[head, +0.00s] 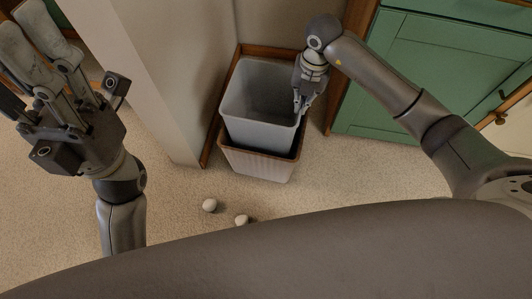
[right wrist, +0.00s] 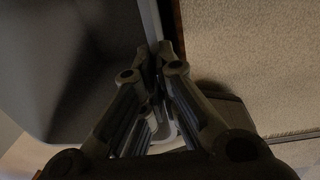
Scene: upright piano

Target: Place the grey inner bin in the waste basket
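The grey inner bin (head: 258,132) stands in the mouth of the waste basket (head: 256,166), with its walls rising above the basket's brown front rim. How deep its bottom sits is hidden. My right gripper (head: 300,105) is at the bin's right rim. In the right wrist view, the fingers (right wrist: 160,62) are closed together around the bin's thin wall (right wrist: 150,20), with the bin's dark inside to the left. My left gripper (head: 32,45) is raised at the upper left, empty, with its fingers apart, away from the bin.
Two small white balls (head: 209,205) and (head: 241,220) lie on the pale floor in front of the basket. A beige wall corner (head: 165,90) stands close at the basket's left. A green cabinet (head: 430,80) is at the right. Floor is clear at the left.

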